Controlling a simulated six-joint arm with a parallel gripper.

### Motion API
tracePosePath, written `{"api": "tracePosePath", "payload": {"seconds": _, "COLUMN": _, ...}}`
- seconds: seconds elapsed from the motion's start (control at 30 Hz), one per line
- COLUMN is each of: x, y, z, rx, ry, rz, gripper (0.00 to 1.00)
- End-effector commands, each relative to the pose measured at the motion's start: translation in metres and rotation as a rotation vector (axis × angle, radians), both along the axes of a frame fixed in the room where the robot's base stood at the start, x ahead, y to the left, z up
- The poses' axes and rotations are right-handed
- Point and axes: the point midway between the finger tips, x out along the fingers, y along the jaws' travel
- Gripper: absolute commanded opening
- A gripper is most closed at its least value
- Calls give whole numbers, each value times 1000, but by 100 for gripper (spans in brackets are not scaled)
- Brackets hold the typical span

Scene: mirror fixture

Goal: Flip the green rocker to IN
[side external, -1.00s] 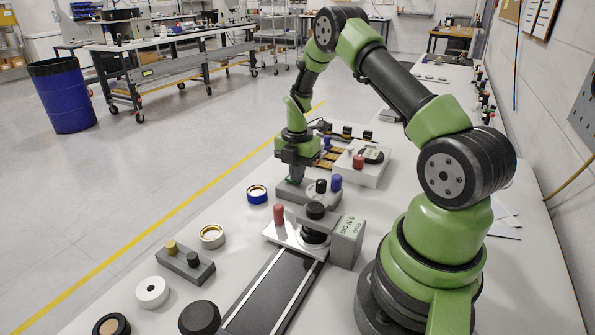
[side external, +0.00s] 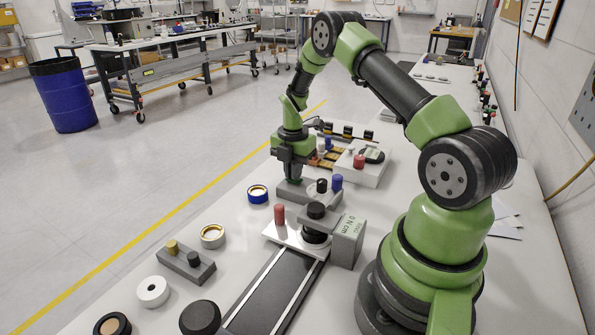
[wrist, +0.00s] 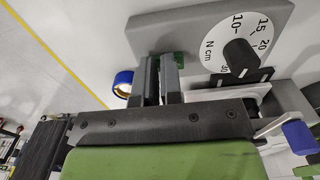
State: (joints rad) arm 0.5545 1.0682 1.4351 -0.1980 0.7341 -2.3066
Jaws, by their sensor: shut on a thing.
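The green rocker (wrist: 180,59) shows in the wrist view as a small green piece at the fingertips, on a grey plate with a round dial. My gripper (wrist: 160,62) is shut on it, and the fingers cover most of it. In the side view my gripper (side external: 293,180) points down at the grey fixture base (side external: 290,192), with a little green at its tips. The rocker's tilt and any IN marking are hidden, so I cannot tell which way it sits.
The dial's black knob (wrist: 239,55) is right of the fingers in the wrist view. A blue-rimmed ring (side external: 258,193) lies left of the fixture. A blue knob (side external: 337,182) and a red peg (side external: 279,214) stand close by. A grey block (side external: 347,242) is nearer the camera.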

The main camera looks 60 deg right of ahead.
Motion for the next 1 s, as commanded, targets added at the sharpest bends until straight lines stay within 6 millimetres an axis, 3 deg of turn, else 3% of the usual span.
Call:
{"api": "tracePosePath", "payload": {"seconds": 0.13, "x": -3, "y": 3, "z": -5, "rx": 8, "ry": 13, "rz": 7, "gripper": 0}}
{"api": "tracePosePath", "payload": {"seconds": 0.27, "x": -2, "y": 2, "z": 8, "rx": 5, "ry": 9, "rz": 5, "gripper": 0}}
{"api": "tracePosePath", "payload": {"seconds": 0.7, "x": 2, "y": 0, "z": 106, "rx": -4, "ry": -6, "rz": 1, "gripper": 0}}
{"api": "tracePosePath", "payload": {"seconds": 1.0, "x": 1, "y": 0, "z": 139, "rx": -2, "ry": -2, "rz": 1, "gripper": 0}}
